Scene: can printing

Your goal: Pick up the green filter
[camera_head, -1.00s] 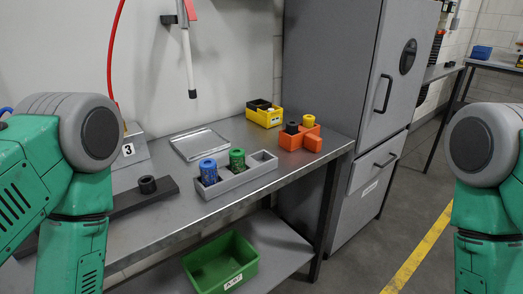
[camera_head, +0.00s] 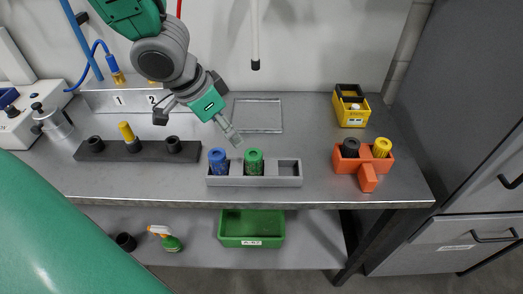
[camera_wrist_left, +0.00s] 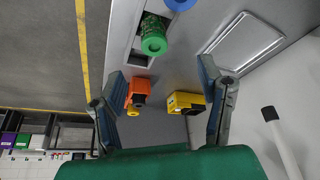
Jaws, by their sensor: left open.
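The green filter (camera_head: 253,164) is an upright ribbed cylinder with a hole in its top. It stands in the middle slot of a grey three-slot holder (camera_head: 264,182), and it also shows at the top of the wrist view (camera_wrist_left: 153,36). The blue filter (camera_head: 218,164) stands in the left slot; the right slot is empty. My left gripper (camera_head: 229,131) is above the bench, behind and slightly left of the green filter, apart from it. Its two fingers are spread with nothing between them in the wrist view (camera_wrist_left: 162,70). My right gripper is out of view.
An orange holder (camera_head: 367,180) with black and yellow cylinders and a yellow box (camera_head: 351,116) stand to the right. A dark block (camera_head: 104,153) with several pegs lies left. A flat metal tray (camera_head: 258,116) lies behind. A green bin (camera_head: 251,229) sits on the shelf below.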

